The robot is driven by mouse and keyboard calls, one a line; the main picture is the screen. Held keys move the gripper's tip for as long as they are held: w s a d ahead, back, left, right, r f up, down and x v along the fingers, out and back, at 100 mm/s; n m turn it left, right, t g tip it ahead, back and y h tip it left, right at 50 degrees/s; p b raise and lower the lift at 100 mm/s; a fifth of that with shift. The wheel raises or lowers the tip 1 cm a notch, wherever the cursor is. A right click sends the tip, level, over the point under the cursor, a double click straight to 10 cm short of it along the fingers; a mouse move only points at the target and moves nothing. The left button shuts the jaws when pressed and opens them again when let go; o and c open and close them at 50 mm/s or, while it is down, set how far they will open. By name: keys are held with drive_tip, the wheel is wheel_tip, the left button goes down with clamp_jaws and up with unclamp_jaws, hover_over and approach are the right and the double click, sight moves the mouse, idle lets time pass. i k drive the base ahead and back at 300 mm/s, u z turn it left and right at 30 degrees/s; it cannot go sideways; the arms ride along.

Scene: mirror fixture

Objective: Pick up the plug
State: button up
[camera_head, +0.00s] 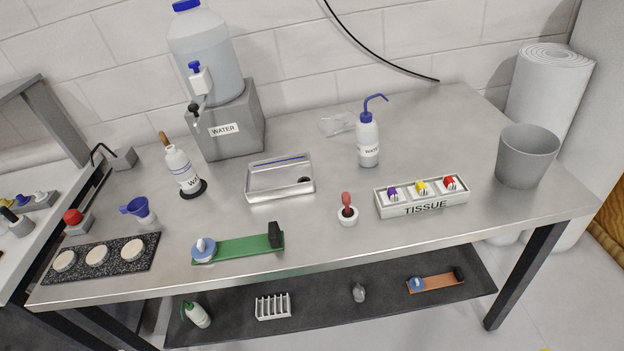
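I cannot tell for sure which thing is the plug. A small red-handled piece (347,199) stands upright in a white round holder (348,217) near the middle front of the metal table (330,245). A small dark round piece (304,180) lies in the right end of the clear shallow tray (262,192), left of the holder; it is too small to make out. My gripper is not in view, and nothing here shows whether it is open or shut.
A green board (238,247) lies at front left. A grey bin (526,157) stands at the right end. A dark shelf (325,295) lies below.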

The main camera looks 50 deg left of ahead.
sight(348, 212)
drive_tip(key=u, duration=0.5)
drive_tip(key=i, duration=0.95)
drive_tip(key=u, duration=0.5)
drive_tip(key=k, duration=0.75)
drive_tip(key=u, duration=0.25)
drive_tip(key=i, duration=0.75)
drive_tip(key=z, duration=0.15)
